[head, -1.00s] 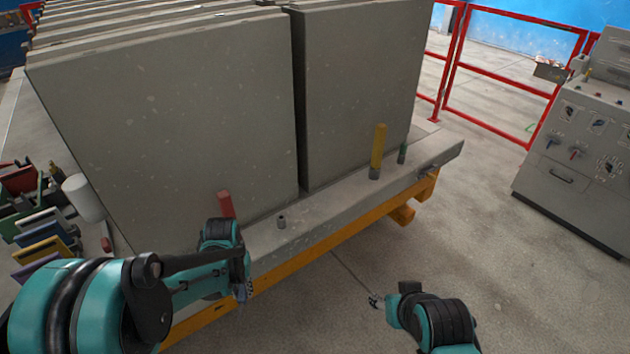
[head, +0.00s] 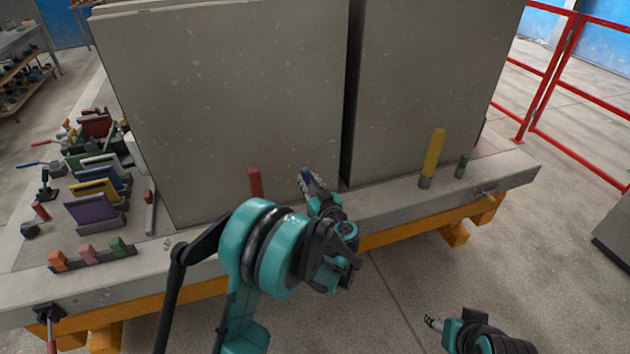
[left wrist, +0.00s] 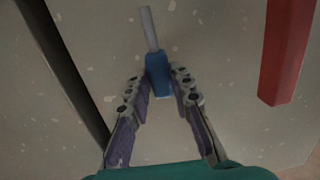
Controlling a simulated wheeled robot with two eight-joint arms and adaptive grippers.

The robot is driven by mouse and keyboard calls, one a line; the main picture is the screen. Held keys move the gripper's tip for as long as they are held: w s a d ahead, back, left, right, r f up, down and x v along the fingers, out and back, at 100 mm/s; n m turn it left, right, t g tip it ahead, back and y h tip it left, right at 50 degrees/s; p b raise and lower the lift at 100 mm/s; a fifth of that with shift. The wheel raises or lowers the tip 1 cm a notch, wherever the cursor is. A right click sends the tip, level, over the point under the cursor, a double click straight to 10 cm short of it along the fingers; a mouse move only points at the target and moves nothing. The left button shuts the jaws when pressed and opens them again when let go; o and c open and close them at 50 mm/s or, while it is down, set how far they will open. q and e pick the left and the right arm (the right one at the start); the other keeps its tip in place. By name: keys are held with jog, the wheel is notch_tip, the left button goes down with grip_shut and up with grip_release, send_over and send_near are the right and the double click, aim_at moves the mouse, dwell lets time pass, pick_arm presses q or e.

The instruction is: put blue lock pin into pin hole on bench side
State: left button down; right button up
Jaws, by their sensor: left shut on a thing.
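My left gripper (head: 313,184) is in front of the left panel, above the bench edge (head: 385,198). It is shut on the blue lock pin (head: 306,173). In the left wrist view the pin's blue handle (left wrist: 157,75) sits between the fingertips, and its grey shaft (left wrist: 148,28) points away from the gripper. The pin hole for it cannot be made out; my left arm and gripper cover that part of the bench. My right gripper (head: 433,322) is low at the right, over the floor, apart from the bench; its jaws are too small to judge.
A red pin (head: 255,182) stands left of my left gripper. A yellow pin (head: 433,157) and a green pin (head: 461,166) stand to the right on the bench. Tall grey panels (head: 235,110) rise behind. Coloured blocks and tools, including a purple piece (head: 91,210), crowd the left.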

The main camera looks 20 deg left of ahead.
pick_arm(q)
jog(key=shift+w+d+r+m+t, duration=0.35)
jog(key=shift+d+r+t, duration=0.25)
jog(key=shift+d, duration=0.25)
jog(key=shift+h, duration=0.3)
notch_tip(320, 180, down, 6)
jog(key=b, duration=0.5)
jog(key=shift+b, duration=0.3)
jog(key=shift+b, duration=0.45)
dwell(0.7)
jog(key=shift+f+b, duration=0.3)
jog(key=shift+f, duration=1.05)
jog(key=shift+f, duration=1.35)
